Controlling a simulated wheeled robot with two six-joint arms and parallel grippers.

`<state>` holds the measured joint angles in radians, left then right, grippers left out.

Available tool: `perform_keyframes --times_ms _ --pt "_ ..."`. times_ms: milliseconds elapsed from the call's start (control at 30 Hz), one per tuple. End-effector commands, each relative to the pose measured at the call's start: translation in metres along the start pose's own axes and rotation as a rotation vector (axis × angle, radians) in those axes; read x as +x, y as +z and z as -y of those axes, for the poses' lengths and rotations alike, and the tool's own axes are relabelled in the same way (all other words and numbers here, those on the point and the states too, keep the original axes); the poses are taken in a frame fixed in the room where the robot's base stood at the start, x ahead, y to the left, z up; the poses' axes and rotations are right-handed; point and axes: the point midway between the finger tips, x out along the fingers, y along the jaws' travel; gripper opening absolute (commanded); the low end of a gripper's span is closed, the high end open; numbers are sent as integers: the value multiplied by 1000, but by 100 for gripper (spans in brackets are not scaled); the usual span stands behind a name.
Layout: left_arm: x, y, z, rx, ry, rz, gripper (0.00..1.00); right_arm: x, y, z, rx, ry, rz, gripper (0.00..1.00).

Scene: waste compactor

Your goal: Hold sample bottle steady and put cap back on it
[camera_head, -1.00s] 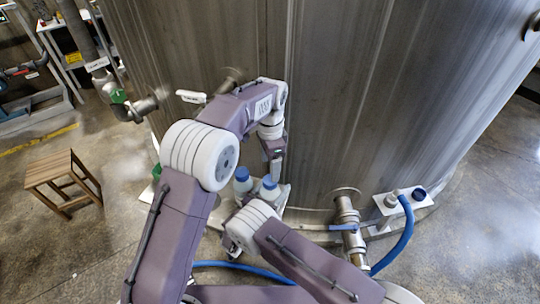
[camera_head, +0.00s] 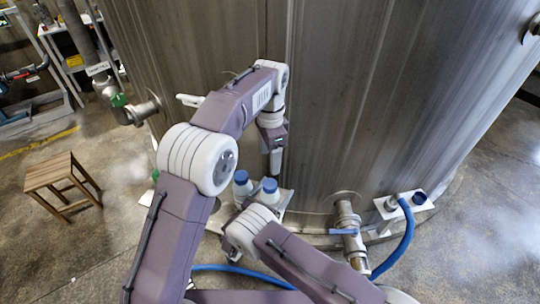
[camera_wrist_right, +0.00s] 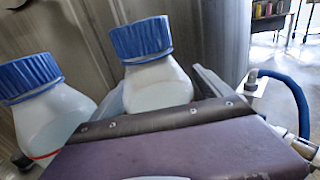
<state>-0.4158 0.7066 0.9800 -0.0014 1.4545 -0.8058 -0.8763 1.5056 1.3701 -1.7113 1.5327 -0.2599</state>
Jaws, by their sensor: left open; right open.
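Two white sample bottles with blue caps stand side by side on a pale shelf at the tank's foot, the left bottle (camera_head: 242,187) and the right bottle (camera_head: 269,191). The right bottle's blue cap (camera_wrist_right: 140,38) sits on its top in the right wrist view, and the left bottle's cap (camera_wrist_right: 28,75) does too. My left gripper (camera_head: 275,166) is open just above the right bottle, apart from its cap. My right gripper (camera_wrist_right: 160,85) is open, its fingers on either side of the right bottle's body; contact is unclear. In the head view its fingers are hidden behind my forearm.
The large steel tank (camera_head: 370,90) fills the space behind the bottles. A wooden stool (camera_head: 62,180) stands at left on open floor.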

Motion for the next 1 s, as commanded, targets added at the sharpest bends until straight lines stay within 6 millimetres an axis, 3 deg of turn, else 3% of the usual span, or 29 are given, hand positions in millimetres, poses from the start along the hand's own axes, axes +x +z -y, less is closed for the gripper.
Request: perform_keyframes --times_ms 167,400,533,1000 --pt "2 0 0 0 0 0 67 -15 -1 -1 1 4 0 89" --pt "9 0 0 0 0 0 67 -64 -1 -1 1 5 0 89" --pt "11 0 0 0 0 0 67 -82 -1 -1 1 3 0 89" --pt "11 0 0 0 0 0 67 -91 0 0 0 0 0 89"
